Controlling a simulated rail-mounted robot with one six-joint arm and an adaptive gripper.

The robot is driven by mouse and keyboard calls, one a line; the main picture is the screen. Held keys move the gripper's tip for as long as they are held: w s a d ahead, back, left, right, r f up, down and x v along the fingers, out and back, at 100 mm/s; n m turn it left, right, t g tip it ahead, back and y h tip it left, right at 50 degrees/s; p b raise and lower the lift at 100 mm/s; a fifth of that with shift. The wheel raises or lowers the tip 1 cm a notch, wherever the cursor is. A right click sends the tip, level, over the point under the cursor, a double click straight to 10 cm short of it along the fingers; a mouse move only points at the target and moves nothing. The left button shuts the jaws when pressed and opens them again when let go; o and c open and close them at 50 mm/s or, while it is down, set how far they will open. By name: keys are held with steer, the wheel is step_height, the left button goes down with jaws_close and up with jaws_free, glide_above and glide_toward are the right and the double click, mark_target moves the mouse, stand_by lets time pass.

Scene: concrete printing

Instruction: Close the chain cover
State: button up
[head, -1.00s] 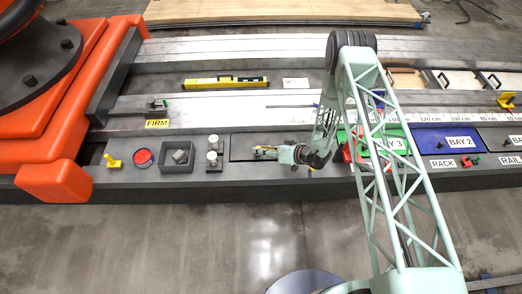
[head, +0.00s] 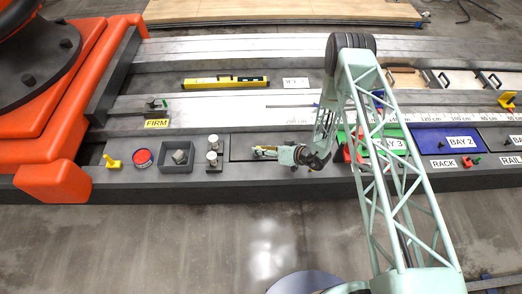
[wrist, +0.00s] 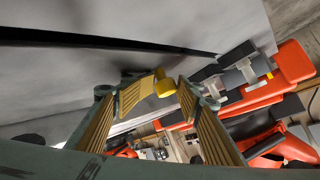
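My gripper (head: 256,152) is low over the front edge of the long grey bench, at a panel outlined by dark gaps (head: 240,140), which looks like the chain cover. Contact with the knob cannot be made out. My gripper hides part of the panel in the head view, and how far it stands open is unclear.
Left of the panel are two silver-topped pegs (head: 213,151), a dark open box (head: 176,170), a red round tin (head: 142,159) and a yellow stop (head: 112,162). A green bay cover (head: 392,143) and a blue one (head: 447,141) lie right. A yellow level (head: 225,82) lies behind.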

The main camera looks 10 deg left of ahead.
mark_target(263, 158)
steer(key=shift+s+d+f, duration=0.1)
steer(key=shift+s+f, duration=0.3)
steer(key=shift+s, duration=0.2)
steer(key=shift+s+d+f, duration=0.1)
steer(key=shift+s+f, duration=0.3)
steer(key=shift+s, duration=0.15)
steer(key=shift+s+d+r, duration=0.15)
steer(key=shift+d+r, duration=0.35)
steer(key=shift+d, duration=0.05)
steer(key=d+r, duration=0.1)
steer(key=d, duration=0.1)
steer(key=d+r, duration=0.4)
steer(key=shift+s+d+r, duration=0.25)
steer(key=shift+d, duration=0.1)
steer(key=shift+v, duration=1)
steer(key=shift+w+r, duration=0.1)
steer(key=shift+r, duration=0.05)
steer(key=shift+r, duration=0.1)
